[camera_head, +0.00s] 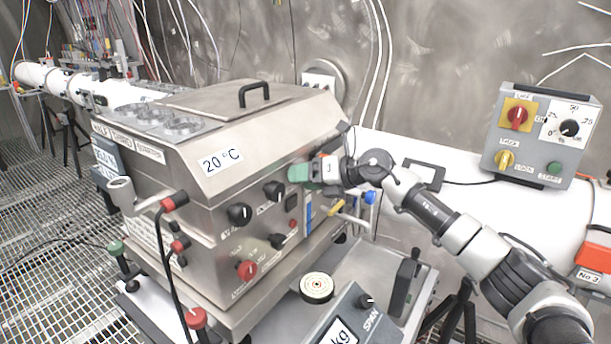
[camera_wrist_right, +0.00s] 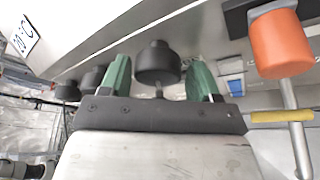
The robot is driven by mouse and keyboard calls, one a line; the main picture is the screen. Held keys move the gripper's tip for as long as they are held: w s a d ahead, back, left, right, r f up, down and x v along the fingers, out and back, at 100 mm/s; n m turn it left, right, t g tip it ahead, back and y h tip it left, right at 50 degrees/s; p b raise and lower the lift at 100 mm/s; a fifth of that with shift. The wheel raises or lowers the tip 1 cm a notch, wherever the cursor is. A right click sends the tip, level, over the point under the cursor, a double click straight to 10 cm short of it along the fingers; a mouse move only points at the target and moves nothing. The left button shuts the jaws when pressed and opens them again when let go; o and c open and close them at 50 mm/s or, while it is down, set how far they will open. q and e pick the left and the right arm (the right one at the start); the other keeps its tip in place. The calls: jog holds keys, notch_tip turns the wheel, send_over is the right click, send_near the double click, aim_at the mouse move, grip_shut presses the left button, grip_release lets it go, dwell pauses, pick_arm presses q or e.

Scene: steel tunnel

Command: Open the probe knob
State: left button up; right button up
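The steel machine (camera_head: 225,240) labelled 20 °C has several black knobs on its front panel. One black knob (camera_wrist_right: 158,65) lies between the two green fingers of my right gripper (camera_wrist_right: 159,80) in the right wrist view. The fingers are open, with a gap on each side of the knob. In the head view my right gripper (camera_head: 300,172) is at the panel's upper right and hides that knob. Two other black knobs (camera_head: 239,214) and (camera_head: 274,191) are to its left. I cannot read which label belongs to the probe knob. My left gripper is not in view.
An orange knob (camera_wrist_right: 283,43) and a yellow handle (camera_wrist_right: 282,116) are right of the gripper in the wrist view. A red knob (camera_head: 246,270) is lower on the panel. A scale (camera_head: 345,320) stands in front. A control box (camera_head: 540,137) is at the right.

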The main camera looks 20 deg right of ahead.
jog(key=shift+o, duration=0.3)
jog(key=shift+r, duration=0.25)
jog(key=shift+d, duration=0.1)
jog(key=b+v, duration=0.3)
jog(key=v, duration=0.7)
jog(key=shift+s+d, duration=0.2)
jog(key=shift+s, duration=0.05)
